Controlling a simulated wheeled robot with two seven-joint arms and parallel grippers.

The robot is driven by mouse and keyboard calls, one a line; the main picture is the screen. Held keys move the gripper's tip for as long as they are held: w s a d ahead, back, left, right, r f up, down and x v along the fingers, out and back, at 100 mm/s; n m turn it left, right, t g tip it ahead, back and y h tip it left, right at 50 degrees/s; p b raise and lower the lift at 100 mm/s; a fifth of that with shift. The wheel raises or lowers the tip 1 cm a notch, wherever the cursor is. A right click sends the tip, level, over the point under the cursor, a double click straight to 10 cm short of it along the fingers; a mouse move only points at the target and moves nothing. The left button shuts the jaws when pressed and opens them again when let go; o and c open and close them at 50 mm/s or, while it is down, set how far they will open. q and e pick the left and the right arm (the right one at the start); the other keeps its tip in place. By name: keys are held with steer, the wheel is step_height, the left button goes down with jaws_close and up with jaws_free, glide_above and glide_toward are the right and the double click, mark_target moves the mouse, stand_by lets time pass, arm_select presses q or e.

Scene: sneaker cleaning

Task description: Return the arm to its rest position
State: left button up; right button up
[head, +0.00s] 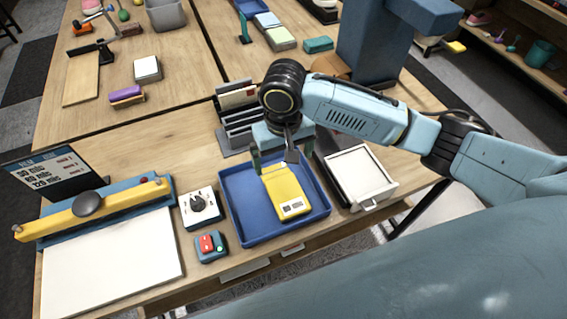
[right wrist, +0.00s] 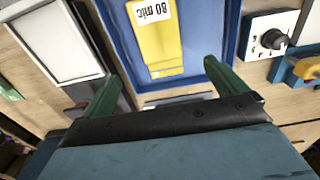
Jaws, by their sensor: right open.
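My right gripper (head: 282,160) is open and empty above the back part of a blue tray (head: 237,209). Its two green fingers (right wrist: 160,80) stand apart in the right wrist view, with nothing between them. A yellow packet (head: 284,192) with a white label lies in the tray, just in front of the fingers. It also shows in the right wrist view (right wrist: 162,50), where the label reads "80 mic". My right arm reaches in from the right side of the head view. My left gripper is not in view.
A white-topped box (head: 358,174) stands at right. A file rack (head: 238,122) stands behind. Bare wood shows behind the trimmer.

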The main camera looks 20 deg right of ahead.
steer(key=shift+r, duration=0.15)
stand_by(0.4)
steer(key=s+a+f+n+t+y, duration=0.25)
steer(key=s+a+f, duration=0.2)
steer(key=s, duration=0.35)
steer(key=s+d+t+h, duration=0.1)
steer(key=s+d+h, duration=0.1)
steer(key=s+d, duration=1)
step_height(320, 180, down, 29)
steer(key=s+g+b, duration=0.1)
steer(key=b, duration=0.2)
steer(key=s+d+f+g+b, duration=0.1)
steer(key=s+d+f+b, duration=0.1)
steer(key=s+f, duration=1.3)
steer(key=shift+s+d+f, duration=0.25)
steer(key=shift+s+f, duration=0.1)
steer(key=shift+f, duration=0.5)
